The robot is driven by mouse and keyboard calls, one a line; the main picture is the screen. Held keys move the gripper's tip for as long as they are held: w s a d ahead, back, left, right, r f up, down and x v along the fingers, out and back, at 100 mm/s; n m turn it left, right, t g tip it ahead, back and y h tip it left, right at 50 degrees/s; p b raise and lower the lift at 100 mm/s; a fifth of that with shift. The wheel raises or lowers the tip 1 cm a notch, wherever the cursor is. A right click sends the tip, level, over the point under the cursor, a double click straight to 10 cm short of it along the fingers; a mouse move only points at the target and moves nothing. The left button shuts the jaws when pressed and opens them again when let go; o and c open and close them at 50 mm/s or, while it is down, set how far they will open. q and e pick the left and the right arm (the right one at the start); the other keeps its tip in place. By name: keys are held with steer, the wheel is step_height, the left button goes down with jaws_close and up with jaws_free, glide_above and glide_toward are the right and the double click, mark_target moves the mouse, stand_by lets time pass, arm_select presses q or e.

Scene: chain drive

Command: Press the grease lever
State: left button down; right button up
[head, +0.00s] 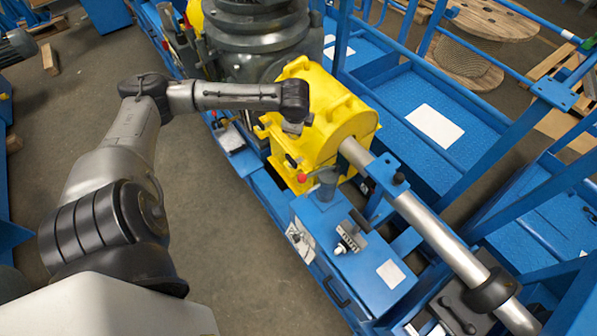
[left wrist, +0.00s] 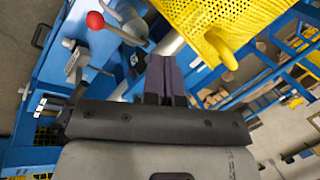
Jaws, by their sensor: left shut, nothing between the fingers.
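The grease lever has a red ball knob (head: 302,177) on a thin rod. The rod runs to a grey upright cylinder (head: 326,183) on the blue box, beside the yellow housing. In the left wrist view the red knob (left wrist: 95,20) is at the top left, with its rod slanting down right to the grey cylinder. My left gripper (head: 292,127) is over the front side of the yellow housing, above and behind the knob in the head view. Its dark fingers (left wrist: 165,70) are shut and empty, apart from the knob. My right gripper is not in view.
The yellow housing (head: 322,112) stands close to the left gripper, with a steel shaft (head: 430,228) leaving it to the right. The blue box (head: 350,265) carries a small grey clamp-like part (head: 351,238). Blue rails fill the right side. Open floor (head: 225,250) lies to the left.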

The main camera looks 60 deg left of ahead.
mark_target(303, 176)
arm_select(q)
steer(key=shift+s+d+f+m+g+h, duration=0.3)
steer(key=shift+d+f+m+h, duration=0.15)
steer(key=shift+m+h, duration=0.75)
steer(key=shift+s+d+f+m+g+h, duration=0.15)
steer(key=shift+s+d+f+m+h, duration=0.3)
steer(key=shift+m+h, duration=0.75)
steer(key=shift+s+d+f+m+g+h, duration=0.25)
steer(key=shift+d+m+h, duration=0.25)
steer(key=shift+m+h, duration=0.7)
steer(key=x, duration=0.4)
steer(key=p+x, duration=0.1)
steer(key=x, duration=0.3)
steer(key=a+x, duration=0.1)
steer(key=x, duration=0.3)
steer(key=shift+f+p, duration=0.3)
steer(key=shift+f, duration=0.85)
